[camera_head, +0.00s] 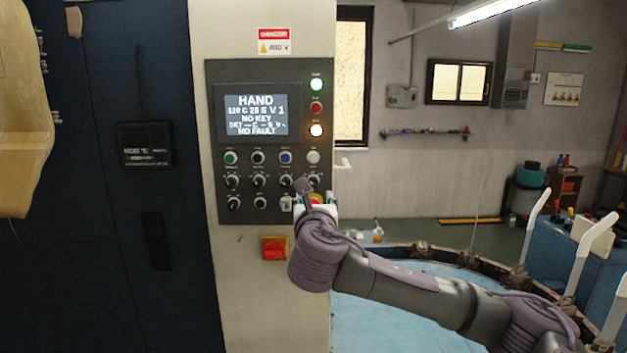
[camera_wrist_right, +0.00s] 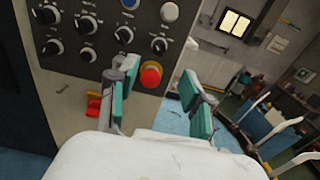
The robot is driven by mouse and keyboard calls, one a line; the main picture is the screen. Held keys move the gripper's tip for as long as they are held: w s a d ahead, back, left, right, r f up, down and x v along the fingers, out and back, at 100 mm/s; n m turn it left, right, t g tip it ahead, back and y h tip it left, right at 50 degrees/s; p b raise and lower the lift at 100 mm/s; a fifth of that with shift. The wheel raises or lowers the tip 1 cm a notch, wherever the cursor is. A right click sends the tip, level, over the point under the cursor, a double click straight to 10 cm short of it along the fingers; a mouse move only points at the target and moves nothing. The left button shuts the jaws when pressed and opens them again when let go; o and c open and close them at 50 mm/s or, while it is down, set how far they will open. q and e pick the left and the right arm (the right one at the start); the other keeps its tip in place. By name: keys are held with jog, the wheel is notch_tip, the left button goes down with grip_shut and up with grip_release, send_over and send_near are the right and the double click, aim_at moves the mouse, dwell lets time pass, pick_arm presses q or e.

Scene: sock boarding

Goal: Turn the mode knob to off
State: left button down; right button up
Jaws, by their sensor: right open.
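The grey control panel (camera_head: 215,130) carries several black rotary knobs with pale pointers in two rows. Their labels are too small to read, so I cannot tell which is the mode knob. The knobs (camera_wrist_right: 87,24) also show at the upper left of the right wrist view. The panel's screen (camera_head: 256,115) reads HAND, NO KEY and NO FAULT. My right gripper (camera_head: 303,193) is at the panel's lower right and hides part of it. In the right wrist view its teal-padded fingers (camera_wrist_right: 157,98) are apart, with nothing between them. My left gripper is not in view.
A red mushroom button (camera_wrist_right: 151,74) on a yellow base is just beyond my right fingers. A red switch on a yellow plate (camera_head: 274,248) sits below the panel. A round blue-topped machine (camera_head: 385,318) with pale upright arms stands to the right.

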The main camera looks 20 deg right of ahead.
aim_at(314, 184)
jog(key=p+x, duration=0.3)
jog(key=x, duration=0.6)
jog(key=shift+p, duration=0.3)
jog(key=shift+w+d, duration=0.15)
jog(key=shift+w, duration=0.35)
grip_shut()
